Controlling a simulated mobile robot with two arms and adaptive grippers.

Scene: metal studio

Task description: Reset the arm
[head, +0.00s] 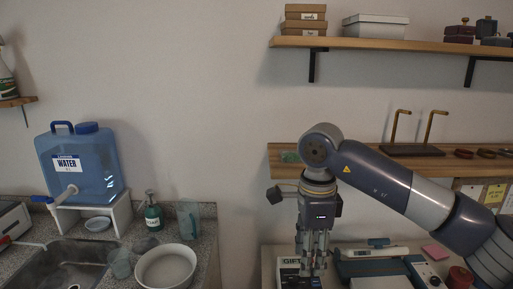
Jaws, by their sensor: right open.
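My right arm (385,185) comes in from the right and bends down at the wrist. My right gripper (314,262) points straight down over the back of the right-hand bench. Its fingers are open, and I see nothing held between them. The fingertips are close to a small pale device with a dark top (290,271); I cannot tell whether they touch it. My left gripper is not in view.
A blue water jug (90,170) stands on a white stand by the sink (75,268) at left. A white bowl (166,268) and soap bottle (153,214) are beside it. A wooden shelf (400,43) hangs above. Teal-and-grey equipment (372,268) crowds the bench right of the gripper.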

